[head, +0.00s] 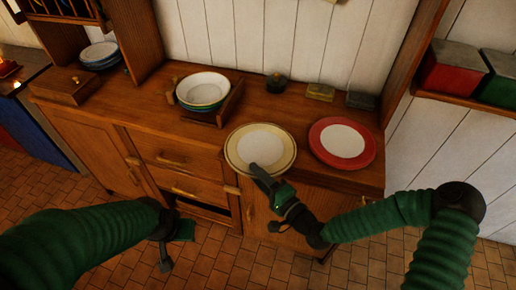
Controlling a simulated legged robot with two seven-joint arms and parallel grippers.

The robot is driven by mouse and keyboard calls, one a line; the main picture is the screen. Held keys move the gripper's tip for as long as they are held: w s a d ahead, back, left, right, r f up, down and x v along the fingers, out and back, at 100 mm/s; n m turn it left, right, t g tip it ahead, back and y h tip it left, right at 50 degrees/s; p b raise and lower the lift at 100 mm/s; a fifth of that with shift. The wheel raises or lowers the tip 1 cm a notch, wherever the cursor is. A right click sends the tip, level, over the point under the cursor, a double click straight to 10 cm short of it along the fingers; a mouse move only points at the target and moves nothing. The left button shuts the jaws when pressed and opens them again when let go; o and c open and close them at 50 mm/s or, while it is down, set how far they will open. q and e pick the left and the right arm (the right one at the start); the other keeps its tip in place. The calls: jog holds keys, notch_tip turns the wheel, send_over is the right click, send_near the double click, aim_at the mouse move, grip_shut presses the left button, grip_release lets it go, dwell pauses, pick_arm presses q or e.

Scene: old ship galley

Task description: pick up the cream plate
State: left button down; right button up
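The cream plate (260,137), with a yellowish rim band and pale centre, lies at the front edge of the wooden counter, its near rim reaching the edge. My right gripper (262,178) comes in from the lower right. Its dark finger overlaps the plate's near rim in the picture; I cannot tell whether it touches the rim or how far apart the fingers are. My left gripper (172,245) hangs low in front of the drawers, away from the plate, and its fingers are partly hidden.
A red plate (320,150) lies close to the right. Stacked bowls (203,88) stand in a wooden rack (233,102) to the left. A small dark pot (277,82) and small blocks (320,92) stand at the back. A wooden post bounds the counter on the right.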

jog(key=shift+w+a, duration=0.1)
jog(key=shift+d, duration=0.55)
jog(key=shift+c, duration=0.8)
jog(key=shift+d, duration=0.35)
jog(key=shift+c, duration=1.1)
jog(key=shift+d, duration=0.25)
jog(key=shift+c, duration=1.2)
grip_shut()
jog(key=shift+a, duration=0.75)
pick_arm(q)
jog(key=shift+s+d+r, duration=0.1)
jog(key=shift+d, duration=0.4)
pick_arm(e)
jog(key=shift+d, duration=0.45)
jog(key=shift+a, duration=0.1)
